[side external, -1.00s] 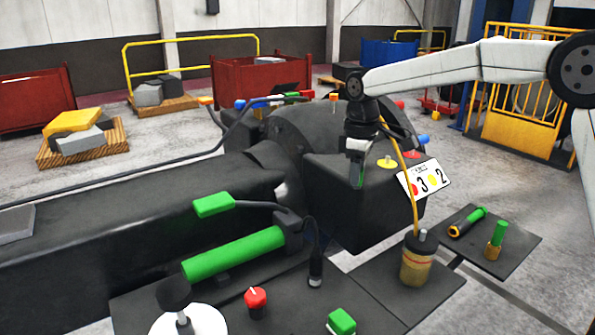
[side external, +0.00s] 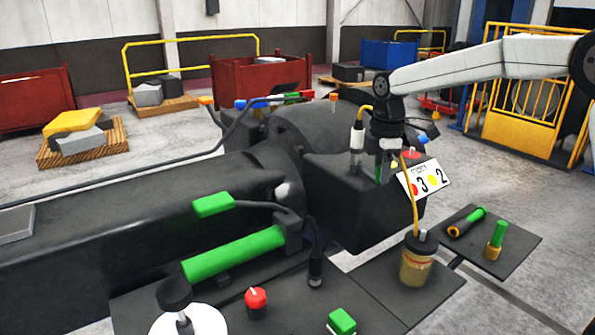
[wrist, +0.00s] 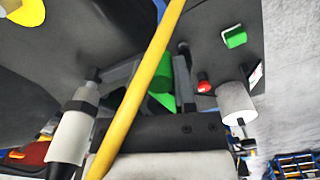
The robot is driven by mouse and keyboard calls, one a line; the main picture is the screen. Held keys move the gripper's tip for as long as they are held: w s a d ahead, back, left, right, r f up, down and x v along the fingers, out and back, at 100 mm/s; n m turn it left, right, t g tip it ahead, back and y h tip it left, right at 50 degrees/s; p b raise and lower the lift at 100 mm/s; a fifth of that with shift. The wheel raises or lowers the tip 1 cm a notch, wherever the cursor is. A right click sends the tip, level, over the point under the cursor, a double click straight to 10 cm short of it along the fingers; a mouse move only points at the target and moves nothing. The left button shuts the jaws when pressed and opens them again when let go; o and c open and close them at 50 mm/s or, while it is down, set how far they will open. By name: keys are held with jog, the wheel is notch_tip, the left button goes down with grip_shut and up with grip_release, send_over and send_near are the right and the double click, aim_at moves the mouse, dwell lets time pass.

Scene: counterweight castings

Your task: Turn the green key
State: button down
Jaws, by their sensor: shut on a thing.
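My gripper (side external: 379,170) points down over the black casting (side external: 345,192) and is shut on a slim green piece, which I take to be the green key (side external: 378,174). The fingers hide much of it. I cannot tell whether its lower end is seated in the casting or above it. In the wrist view my gripper (wrist: 152,75) has green showing between its fingers; this may be the key or the handle behind.
A yellow cable (side external: 408,195) runs from my wrist to a brass-coloured pot (side external: 416,265). A label plate (side external: 425,179) stands at the casting's right. The front panel has a green bar (side external: 232,254), red dial (side external: 255,297) and green button (side external: 342,320). A green-topped peg (side external: 497,240) stands right.

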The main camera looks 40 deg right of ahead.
jog(key=shift+d+n, duration=0.7)
jog(key=shift+n, duration=0.2)
jog(key=shift+c, duration=2.1)
grip_release()
jog(key=shift+r, duration=0.15)
notch_tip(320, 180, up, 8)
jog(key=shift+f, duration=0.2)
